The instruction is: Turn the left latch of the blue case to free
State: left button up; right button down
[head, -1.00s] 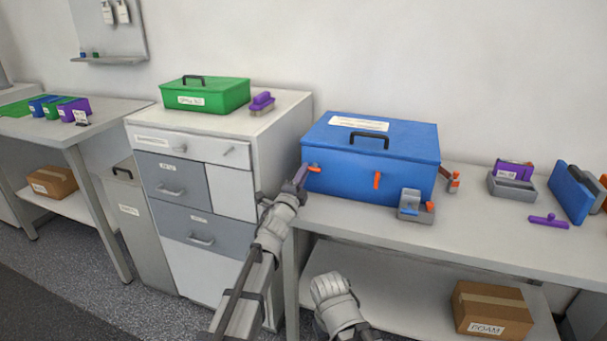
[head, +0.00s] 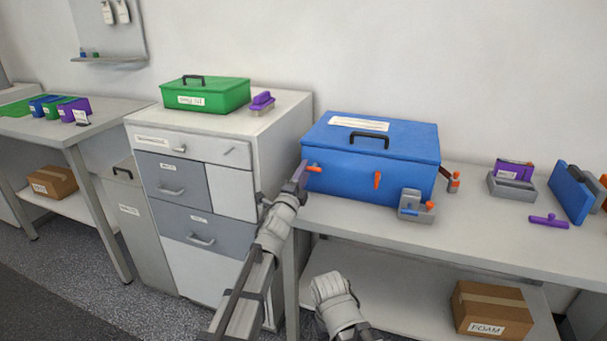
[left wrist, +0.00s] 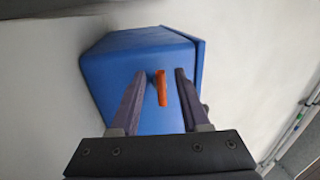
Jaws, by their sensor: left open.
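The blue case (head: 345,183) stands on the bench, its lid closed with a black handle on top. Its left latch (head: 314,168) is an orange bar lying roughly level on the front face. The right latch (head: 377,180) is orange and points up and down. My left gripper (head: 301,174) is at the left end of the case front. In the left wrist view the gripper (left wrist: 159,77) is open, its two dark fingers on either side of the orange latch (left wrist: 162,88). A gap shows on both sides of the latch.
A grey holder (head: 413,212) stands before the case's right part. The drawer cabinet (head: 285,130) with a green case (head: 215,97) stands close at the left. The bench front (head: 370,230) is mostly clear.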

pick_arm(q)
jog(key=b+v, duration=0.1)
jog(key=v, duration=0.6)
jog(key=shift+s+a+f+b, duration=0.15)
jog(key=shift+s+b, duration=0.15)
jog(key=shift+s, duration=0.1)
jog(key=s+n+g+y+p, duration=0.3)
jog(key=s+n+g+p, duration=0.5)
jog(key=s+p, duration=0.5)
jog(key=s+a+n+g+y+p, duration=0.1)
jog(key=s+n+g+y+p, duration=0.3)
jog(key=s+n+g+p, duration=0.5)
jog(key=s+g+p, duration=0.2)
jog(key=s+p, duration=0.2)
jog(key=s, duration=0.5)
jog(key=shift+n, duration=0.3)
